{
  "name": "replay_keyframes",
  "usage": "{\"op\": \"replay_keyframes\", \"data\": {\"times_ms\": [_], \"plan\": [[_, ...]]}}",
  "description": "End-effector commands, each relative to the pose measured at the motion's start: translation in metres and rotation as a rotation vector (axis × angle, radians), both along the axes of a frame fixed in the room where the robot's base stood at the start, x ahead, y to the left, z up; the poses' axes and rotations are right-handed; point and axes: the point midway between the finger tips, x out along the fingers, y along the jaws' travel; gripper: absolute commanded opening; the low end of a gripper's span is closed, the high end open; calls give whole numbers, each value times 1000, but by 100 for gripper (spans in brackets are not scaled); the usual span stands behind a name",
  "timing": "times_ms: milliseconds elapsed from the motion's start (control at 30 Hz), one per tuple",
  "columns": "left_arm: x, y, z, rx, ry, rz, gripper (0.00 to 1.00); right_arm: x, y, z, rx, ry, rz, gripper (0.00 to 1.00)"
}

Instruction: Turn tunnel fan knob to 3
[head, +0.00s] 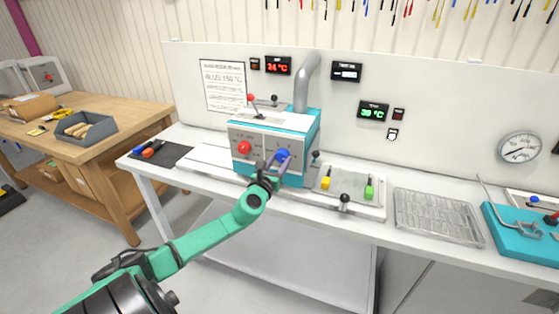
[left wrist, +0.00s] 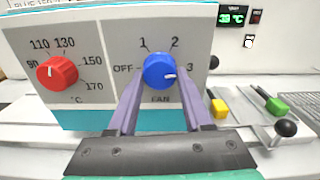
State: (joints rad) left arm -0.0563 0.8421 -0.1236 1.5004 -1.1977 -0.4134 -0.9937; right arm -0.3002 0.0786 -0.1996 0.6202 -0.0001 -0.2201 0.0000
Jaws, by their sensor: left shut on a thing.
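The tunnel fan knob (head: 283,154) is the blue one on the front of the teal and white box (head: 247,165). In the left wrist view the blue fan knob (left wrist: 158,68) has the marks OFF, 1, 2 and 3 around it. Its white pointer line points right and slightly down, close to the 3. My left gripper (head: 275,160) is shut on the blue knob, with one purple finger on each side of it in the left wrist view (left wrist: 159,88). My right gripper is not in view.
A red temperature knob (left wrist: 57,72) sits left of the fan knob on the same panel. A tray (head: 352,188) with yellow and green handled tools stands to the right, with a wire rack (head: 438,215) beyond it. A grey pipe (head: 303,84) rises behind the box.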

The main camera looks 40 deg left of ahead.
Motion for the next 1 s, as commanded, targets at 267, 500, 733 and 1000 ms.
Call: {"op": "replay_keyframes", "data": {"times_ms": [267, 500, 733, 1000], "plan": [[0, 0, -2, 72, 30, -2, 0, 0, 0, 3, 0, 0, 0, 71], [0, 0, -3, 83, 34, -2, 0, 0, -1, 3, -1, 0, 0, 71], [0, 0, -3, 83, 34, -2, 58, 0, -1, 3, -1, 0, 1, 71], [0, 0, -1, 82, 31, -1, 80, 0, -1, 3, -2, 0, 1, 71]]}}
